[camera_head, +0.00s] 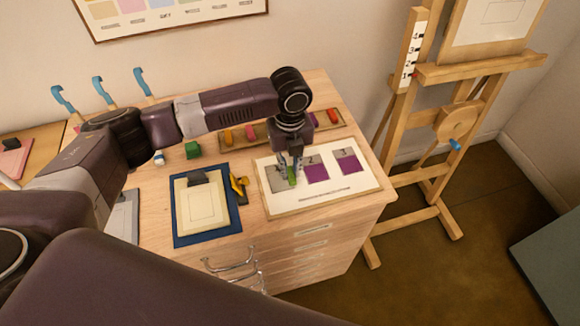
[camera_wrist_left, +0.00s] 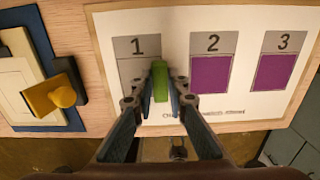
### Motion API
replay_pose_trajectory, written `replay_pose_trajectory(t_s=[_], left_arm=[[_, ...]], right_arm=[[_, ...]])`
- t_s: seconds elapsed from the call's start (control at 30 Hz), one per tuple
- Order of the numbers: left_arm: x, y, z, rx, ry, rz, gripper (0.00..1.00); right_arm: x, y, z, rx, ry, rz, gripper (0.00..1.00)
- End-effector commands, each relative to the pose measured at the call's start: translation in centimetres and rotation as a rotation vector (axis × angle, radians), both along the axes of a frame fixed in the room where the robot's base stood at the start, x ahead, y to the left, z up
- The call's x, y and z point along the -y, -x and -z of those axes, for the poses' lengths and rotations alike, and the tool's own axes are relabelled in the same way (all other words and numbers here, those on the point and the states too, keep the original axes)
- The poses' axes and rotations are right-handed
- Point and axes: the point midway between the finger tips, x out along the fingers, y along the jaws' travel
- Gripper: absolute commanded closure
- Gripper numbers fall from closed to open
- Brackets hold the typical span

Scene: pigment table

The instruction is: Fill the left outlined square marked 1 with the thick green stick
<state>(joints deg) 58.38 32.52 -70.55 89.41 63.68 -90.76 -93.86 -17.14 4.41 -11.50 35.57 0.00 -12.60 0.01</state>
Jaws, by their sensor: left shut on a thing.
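My left gripper (camera_head: 291,175) is shut on the green stick (camera_head: 292,177) over the white sheet (camera_head: 334,191). In the left wrist view the green stick (camera_wrist_left: 159,81) stands between the fingertips, over the lower right part of the square marked 1 (camera_wrist_left: 138,68). I cannot tell whether the stick touches the sheet. The visible part of square 1 is grey, with no green on it. Square 2 (camera_wrist_left: 210,75) and square 3 (camera_wrist_left: 275,73) are filled purple. My right gripper is not in view.
A blue board with a cream sheet (camera_head: 181,220) and a yellow-handled tool (camera_head: 239,185) lie left of the white sheet. A wooden tray (camera_head: 262,131) with coloured sticks lies behind. An easel (camera_head: 400,185) stands on the right.

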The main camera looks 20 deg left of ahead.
Motion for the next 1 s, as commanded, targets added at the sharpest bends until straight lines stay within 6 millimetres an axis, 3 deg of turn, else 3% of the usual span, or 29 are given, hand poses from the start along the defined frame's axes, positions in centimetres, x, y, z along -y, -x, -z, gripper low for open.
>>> replay_pose_trajectory(t_s=[0.43,1.0], left_arm=[[-0.2,0.1,0.5,-0.001,-0.001,0.0,1.0],[-2.5,1.7,0.5,-0.001,0.0,-0.001,1.0]], right_arm=[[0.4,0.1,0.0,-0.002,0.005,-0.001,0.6],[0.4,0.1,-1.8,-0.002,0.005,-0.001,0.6]])
